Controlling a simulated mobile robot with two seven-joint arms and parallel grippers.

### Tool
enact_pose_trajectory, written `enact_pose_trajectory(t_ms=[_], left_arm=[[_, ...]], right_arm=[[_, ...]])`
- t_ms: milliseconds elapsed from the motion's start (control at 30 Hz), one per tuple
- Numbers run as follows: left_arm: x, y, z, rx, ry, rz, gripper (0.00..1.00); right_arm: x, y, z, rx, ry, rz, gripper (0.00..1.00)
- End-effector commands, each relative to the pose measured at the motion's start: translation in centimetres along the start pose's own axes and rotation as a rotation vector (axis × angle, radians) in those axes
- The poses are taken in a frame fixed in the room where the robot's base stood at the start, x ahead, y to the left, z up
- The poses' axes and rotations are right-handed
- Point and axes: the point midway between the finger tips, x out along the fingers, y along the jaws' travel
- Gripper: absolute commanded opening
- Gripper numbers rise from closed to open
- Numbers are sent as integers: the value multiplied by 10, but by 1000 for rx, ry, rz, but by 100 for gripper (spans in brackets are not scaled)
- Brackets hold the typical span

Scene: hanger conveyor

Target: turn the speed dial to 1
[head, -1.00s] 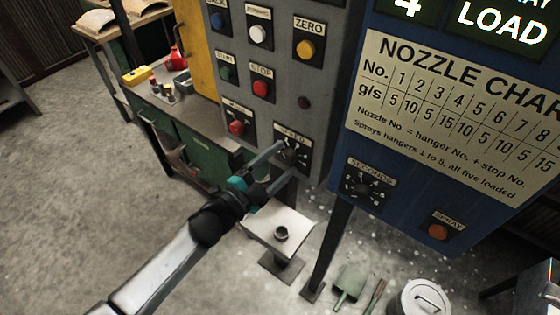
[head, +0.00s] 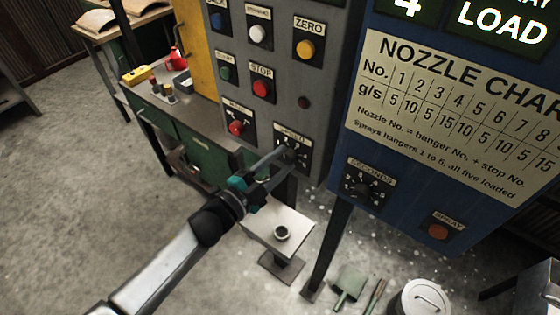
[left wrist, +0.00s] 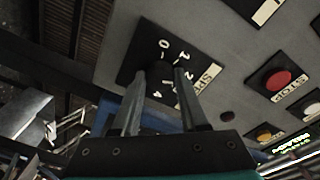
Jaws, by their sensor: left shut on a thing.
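The speed dial (head: 299,141) is a black square plate with white numbers, low on the grey control panel, under a "SPEED" label. My left gripper (head: 283,157) reaches it from the lower left, with its fingertips at the knob. In the left wrist view the dial plate (left wrist: 143,60) shows around the fingers, and my left gripper (left wrist: 165,75) is shut on the dial's dark knob. The fingers hide most of the knob, and I cannot tell which number it points to. My right gripper is not in view.
Left of the dial is a red button (head: 237,127); above are the red stop button (head: 261,88) and yellow zero button (head: 306,48). The blue panel (head: 400,190) with its seconds dial (head: 364,188) stands close on the right. A small stand (head: 262,222) is below.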

Motion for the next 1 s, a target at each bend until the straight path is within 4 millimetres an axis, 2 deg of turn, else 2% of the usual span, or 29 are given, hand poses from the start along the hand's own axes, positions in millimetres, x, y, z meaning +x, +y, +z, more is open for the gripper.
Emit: enact_pose_trajectory(t_ms=[367, 1000], left_arm=[[0, 1, 0, -95, 3, -6, 0], [0, 3, 0, -596, 29, -45, 0]], right_arm=[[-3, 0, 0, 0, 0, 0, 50], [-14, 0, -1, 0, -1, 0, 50]])
